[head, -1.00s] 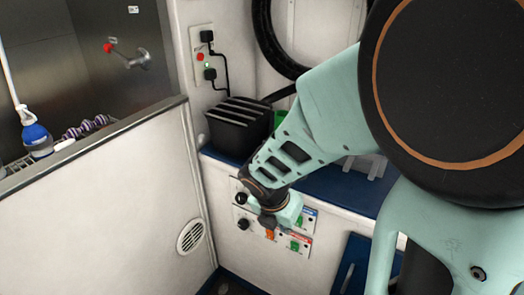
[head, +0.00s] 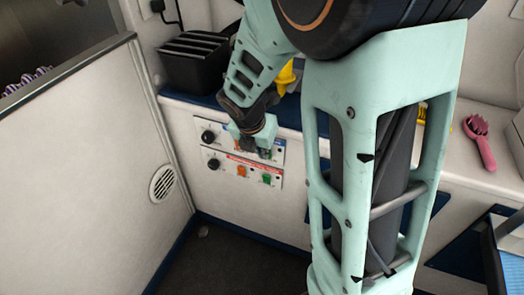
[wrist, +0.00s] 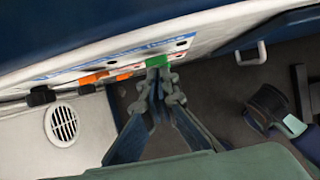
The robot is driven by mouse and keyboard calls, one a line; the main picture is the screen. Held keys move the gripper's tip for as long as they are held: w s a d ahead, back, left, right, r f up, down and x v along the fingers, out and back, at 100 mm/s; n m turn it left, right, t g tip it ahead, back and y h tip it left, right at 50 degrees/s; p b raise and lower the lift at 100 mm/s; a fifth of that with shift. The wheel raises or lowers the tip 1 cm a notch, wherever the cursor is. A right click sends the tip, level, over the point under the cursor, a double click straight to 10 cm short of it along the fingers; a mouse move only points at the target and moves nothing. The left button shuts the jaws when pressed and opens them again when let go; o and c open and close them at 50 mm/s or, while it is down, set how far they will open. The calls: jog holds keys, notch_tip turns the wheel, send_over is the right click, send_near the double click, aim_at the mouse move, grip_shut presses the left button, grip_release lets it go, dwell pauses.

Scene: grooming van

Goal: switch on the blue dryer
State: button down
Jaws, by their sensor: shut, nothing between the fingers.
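Two control panels are set in the white cabinet front. The upper, blue-labelled panel (head: 279,150) has a black knob (head: 208,136) at its left; my gripper covers much of the rest. The lower, red-labelled panel (head: 226,170) shows a black knob (head: 213,163), an orange switch (head: 242,171) and a green switch (head: 267,179). My gripper (head: 264,152) is shut and empty, in front of the blue panel's right part. In the wrist view its fingertips (wrist: 159,76) are at a green switch (wrist: 158,62); I cannot tell whether they touch it. The blue label (wrist: 130,50) shows too.
A black slotted box (head: 194,62) stands on the counter above the panels. A yellow object (head: 286,78) is partly hidden behind my arm. A pink brush (head: 480,142) lies at the right. A white partition (head: 80,165) with a round vent bounds the left. The floor (head: 235,250) below is clear.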

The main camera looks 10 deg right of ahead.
jog(key=p, duration=0.2)
jog(key=r+p, duration=0.1)
jog(key=p, duration=0.2)
jog(key=shift+w+d+g+y, duration=0.25)
jog(key=shift+w+g+y, duration=0.05)
jog(key=shift+g, duration=0.1)
jog(key=shift+f+b, duration=0.3)
jog(key=shift+b, duration=0.1)
jog(key=shift+r, duration=0.1)
jog(key=shift+r+p, duration=0.7)
jog(key=shift+p, duration=0.25)
jog(key=shift+a, duration=0.2)
